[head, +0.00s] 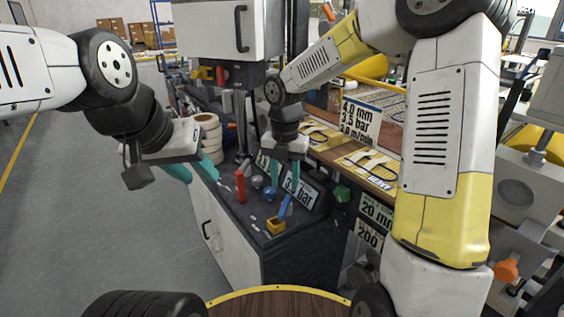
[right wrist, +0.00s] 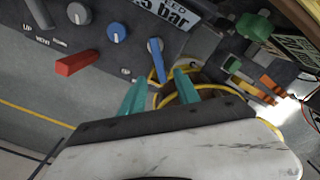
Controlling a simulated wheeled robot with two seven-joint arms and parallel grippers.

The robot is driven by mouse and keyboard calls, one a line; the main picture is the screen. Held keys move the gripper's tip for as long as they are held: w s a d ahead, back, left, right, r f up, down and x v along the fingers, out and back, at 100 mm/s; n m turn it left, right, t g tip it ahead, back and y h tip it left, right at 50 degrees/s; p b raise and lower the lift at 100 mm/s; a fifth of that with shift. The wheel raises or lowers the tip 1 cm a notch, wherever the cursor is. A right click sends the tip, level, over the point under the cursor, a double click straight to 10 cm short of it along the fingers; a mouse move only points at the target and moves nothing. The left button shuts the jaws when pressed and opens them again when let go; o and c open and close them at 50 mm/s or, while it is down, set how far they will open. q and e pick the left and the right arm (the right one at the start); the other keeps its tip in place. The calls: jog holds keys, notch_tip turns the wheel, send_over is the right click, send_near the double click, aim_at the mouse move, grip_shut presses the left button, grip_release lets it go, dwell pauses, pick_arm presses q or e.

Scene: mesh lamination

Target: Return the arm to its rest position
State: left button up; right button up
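My right gripper (head: 284,185) hangs over the dark control panel (head: 262,245), its teal fingers pointing down. In the right wrist view my right gripper (right wrist: 162,76) has its two fingers apart, with nothing seen held between them. A blue lever (right wrist: 155,52) lies just beyond the fingertips; in the head view the blue lever (head: 284,207) stands by a yellow block (head: 276,226). Whether a finger touches the lever cannot be told. My left gripper (head: 198,176) is at the left, beside the panel over the grey floor, fingers apart and empty.
A red handle (head: 240,187) and a blue knob (head: 270,193) sit on the panel near my right gripper; a grey knob (right wrist: 79,13) is also there. White rolls (head: 208,135) stand behind. A sign (head: 300,190) rises beside the gripper. Open floor (head: 110,240) lies left.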

jog(key=s+d+r+m+t, duration=0.2)
jog(key=s+d+r+m, duration=0.2)
jog(key=m, duration=0.6)
jog(key=s+d+r+m+t+y, duration=0.1)
jog(key=s+d+r+m, duration=0.3)
jog(key=m, duration=0.7)
jog(key=s+d+r+m+t+y, duration=0.1)
jog(key=s+d+r+m+t, duration=0.2)
jog(key=s+r+m, duration=0.3)
jog(key=s+d+m, duration=0.1)
jog(key=s+m, duration=0.3)
jog(key=m, duration=0.1)
jog(key=shift+s+r, duration=0.3)
jog(key=shift+r, duration=0.1)
jog(key=shift+d, duration=0.1)
